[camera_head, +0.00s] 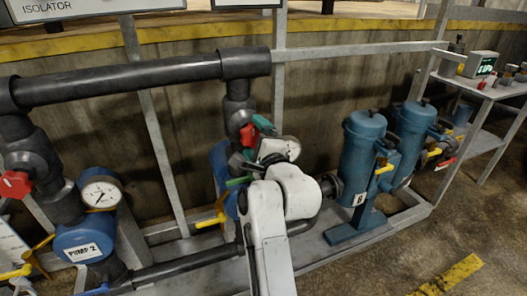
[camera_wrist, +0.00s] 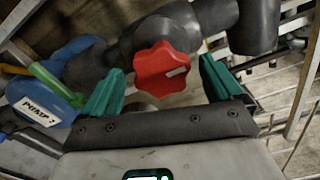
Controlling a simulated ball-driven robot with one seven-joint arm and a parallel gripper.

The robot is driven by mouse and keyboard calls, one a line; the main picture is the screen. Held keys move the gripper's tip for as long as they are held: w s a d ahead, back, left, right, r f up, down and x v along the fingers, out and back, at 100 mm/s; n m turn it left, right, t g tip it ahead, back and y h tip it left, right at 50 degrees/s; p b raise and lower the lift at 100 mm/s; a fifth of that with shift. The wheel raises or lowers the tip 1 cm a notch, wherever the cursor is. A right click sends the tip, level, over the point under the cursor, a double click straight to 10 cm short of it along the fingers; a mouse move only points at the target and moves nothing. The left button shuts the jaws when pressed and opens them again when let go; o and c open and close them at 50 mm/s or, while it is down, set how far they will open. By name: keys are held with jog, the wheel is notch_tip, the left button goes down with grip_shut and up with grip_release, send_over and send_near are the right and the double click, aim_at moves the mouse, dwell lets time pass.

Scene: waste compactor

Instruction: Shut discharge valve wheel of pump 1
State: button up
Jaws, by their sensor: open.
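The red valve wheel (camera_wrist: 166,68) sits on a dark pipe fitting in the wrist view. It appears between the two green fingers of my open gripper (camera_wrist: 160,80), with visible space on both sides; I cannot tell how far it is beyond the fingertips. The blue pump labelled as pump 1 (camera_wrist: 45,105) is at left in that view. In the head view, a small part of the red wheel (camera_head: 247,134) shows beside my gripper (camera_head: 248,153). My white arm hides most of the blue pump (camera_head: 219,163) there.
Pump 2 (camera_head: 82,240) stands at left with its own red wheel (camera_head: 15,184) and a gauge. Blue filter canisters (camera_head: 365,150) and yellow-handled valves stand at right. A dark pipe (camera_head: 140,80) crosses above. Open floor (camera_head: 440,240) lies at lower right.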

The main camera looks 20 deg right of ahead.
jog(key=s, duration=0.9)
jog(key=shift+b, duration=0.35)
jog(key=s+d+f+n+g, duration=0.35)
jog(key=s+f+n, duration=0.2)
jog(key=f, duration=0.25)
jog(key=s+d+f+n+g+h, duration=0.1)
jog(key=s+d+f+n+g, duration=0.25)
jog(key=s+f, duration=0.4)
jog(key=s+d+f+n+g, duration=0.35)
jog(key=s+f+n, duration=0.2)
jog(key=f, duration=0.35)
jog(key=s+a+f+n+g, duration=0.1)
jog(key=s+f+n+g, duration=0.25)
jog(key=s, duration=0.55)
jog(key=s+a+f+n+g, duration=0.1)
jog(key=s+f+n+g, duration=0.2)
jog(key=s, duration=0.6)
notch_tip(320, 180, up, 11)
jog(key=p, duration=1.2)
jog(key=shift+s+a+r+y, duration=0.15)
jog(key=shift+s+a+y, duration=0.2)
jog(key=shift+y, duration=0.05)
